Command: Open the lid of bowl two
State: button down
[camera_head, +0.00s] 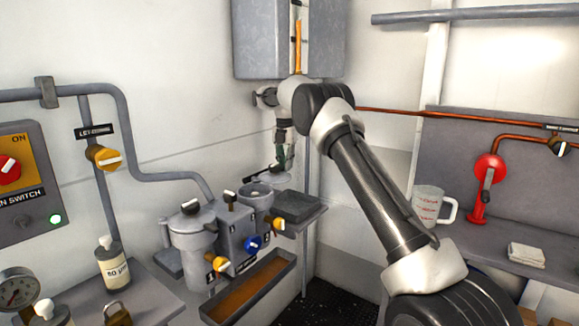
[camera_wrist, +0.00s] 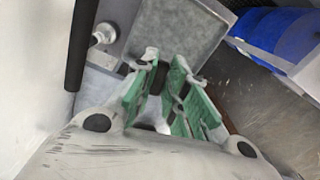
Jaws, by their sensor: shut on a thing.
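Bowl two (camera_head: 257,192) is the right-hand grey vessel on the machine, above the tag "2" and a yellow knob (camera_head: 279,225). Its round top looks uncovered. My gripper (camera_head: 282,160) hangs just behind and right of it, pointing down. A thin dark disc, which looks like the lid (camera_head: 277,174), is directly under the fingertips, apart from the bowl's rim. In the wrist view, the green-padded fingers of my gripper (camera_wrist: 168,75) close on a small dark piece, probably the lid's handle. The rest of the lid is hard to make out there.
The left vessel (camera_head: 188,218) has its lid on. A grey square platform (camera_head: 297,206) lies right of bowl two; a grey square surface (camera_wrist: 170,30) shows in the wrist view. A blue knob (camera_head: 253,244) and a tray (camera_head: 250,288) are in front. A wall cabinet (camera_head: 262,40) hangs above.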

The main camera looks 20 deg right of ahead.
jog(key=shift+w+a+n, duration=0.3)
jog(key=shift+w+n, duration=0.2)
jog(key=shift+w, duration=0.1)
jog(key=c, duration=1.4)
grip_release()
jog(key=shift+c, duration=0.2)
jog(key=shift+s, duration=0.1)
